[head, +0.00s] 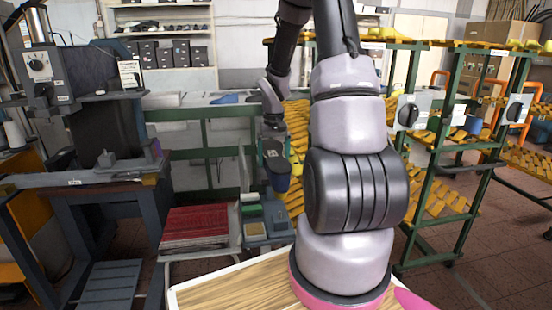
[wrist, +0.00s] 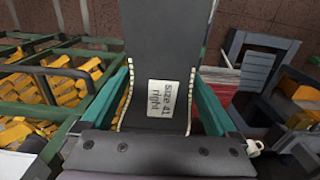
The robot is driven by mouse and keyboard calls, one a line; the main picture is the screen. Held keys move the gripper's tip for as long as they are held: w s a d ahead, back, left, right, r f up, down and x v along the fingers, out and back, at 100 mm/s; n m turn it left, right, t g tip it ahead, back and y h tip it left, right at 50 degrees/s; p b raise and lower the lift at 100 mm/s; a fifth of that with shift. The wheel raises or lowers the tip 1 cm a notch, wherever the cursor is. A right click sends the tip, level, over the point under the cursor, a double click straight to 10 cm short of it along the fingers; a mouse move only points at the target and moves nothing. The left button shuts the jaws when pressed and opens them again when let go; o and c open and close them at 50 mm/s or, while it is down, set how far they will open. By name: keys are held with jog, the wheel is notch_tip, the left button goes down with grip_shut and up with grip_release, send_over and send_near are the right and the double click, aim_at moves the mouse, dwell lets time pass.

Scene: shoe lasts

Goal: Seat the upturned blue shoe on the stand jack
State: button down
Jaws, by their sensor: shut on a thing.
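My gripper (wrist: 158,104) has teal fingers pressed on both sides of a dark shoe-shaped piece (wrist: 166,42) with pale stitched edges. A white label on it reads "size 41 right". In the head view my gripper (head: 273,143) hangs over the aisle, and the held shoe (head: 279,170) shows below it, dark above and blue at its lower end. It is clear of any surface. A small blue shape (head: 228,98) lies on the back bench; I cannot tell whether it is a shoe. I cannot make out the stand jack for certain.
A machine table (head: 80,180) stands at the left. A red stack (head: 195,222) and small bins (head: 255,228) sit low in the middle. Green racks (head: 440,170) with yellow lasts stand right. A wooden top (head: 235,290) is at the front.

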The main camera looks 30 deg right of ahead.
jog(key=shift+s+d+f, duration=0.1)
jog(key=shift+d+f, duration=0.05)
jog(key=shift+f, duration=0.85)
notch_tip(320, 180, down, 7)
jog(key=shift+f, duration=0.2)
dwell(0.3)
jog(key=shift+f, duration=0.2)
dwell(0.6)
grip_release()
notch_tip(320, 180, up, 11)
jog(key=shift+f, duration=0.1)
dwell(0.5)
